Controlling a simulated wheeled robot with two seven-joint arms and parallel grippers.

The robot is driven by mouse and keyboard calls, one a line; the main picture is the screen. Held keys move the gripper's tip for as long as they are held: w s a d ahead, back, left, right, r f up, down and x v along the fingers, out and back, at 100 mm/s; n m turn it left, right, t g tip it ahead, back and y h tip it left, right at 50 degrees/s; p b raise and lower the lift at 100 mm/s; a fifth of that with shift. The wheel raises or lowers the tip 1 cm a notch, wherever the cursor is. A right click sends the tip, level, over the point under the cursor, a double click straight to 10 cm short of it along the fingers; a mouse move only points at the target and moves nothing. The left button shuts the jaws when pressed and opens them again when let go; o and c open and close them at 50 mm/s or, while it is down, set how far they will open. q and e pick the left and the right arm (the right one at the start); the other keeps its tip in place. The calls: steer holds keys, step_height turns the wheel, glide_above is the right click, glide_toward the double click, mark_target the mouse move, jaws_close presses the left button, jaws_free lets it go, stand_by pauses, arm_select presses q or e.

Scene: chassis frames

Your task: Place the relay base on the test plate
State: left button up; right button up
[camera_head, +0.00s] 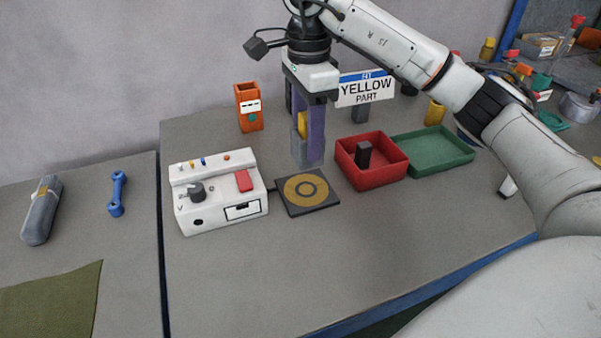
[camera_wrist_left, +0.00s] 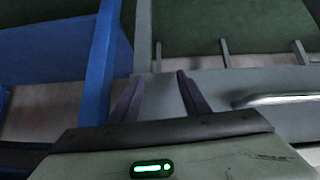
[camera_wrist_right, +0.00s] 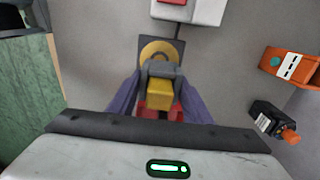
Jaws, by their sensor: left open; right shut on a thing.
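My right gripper (camera_head: 308,160) points down over the bench and is shut on a grey part with a yellow block, which I take to be the relay base (camera_head: 302,125). In the right wrist view the relay base (camera_wrist_right: 160,93) sits between the purple fingers. The test plate (camera_head: 327,202) is a dark square with a gold ring, flat on the bench. The part is held above and behind it in the head view, apart from it. The plate (camera_wrist_right: 176,44) is partly covered in the right wrist view. My left gripper (camera_wrist_left: 157,88) is open and empty, outside the head view.
A white control box (camera_head: 215,213) stands left of the plate. A red bin (camera_head: 376,178) with a dark block (camera_head: 363,153) is on its right, beside a green tray (camera_head: 440,153). An orange box (camera_head: 249,108) and a "YELLOW PART" sign (camera_head: 366,89) stand behind. The bench front is clear.

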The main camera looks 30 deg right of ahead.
steer(key=f, duration=0.3)
steer(key=shift+s+f, duration=0.2)
steer(key=shift+f, duration=0.3)
step_height(320, 180, down, 4)
steer(key=shift+r, duration=0.15)
steer(key=shift+w, duration=0.1)
steer(key=shift+f, duration=0.25)
steer(key=o, duration=1.3)
steer(key=shift+c, duration=0.2)
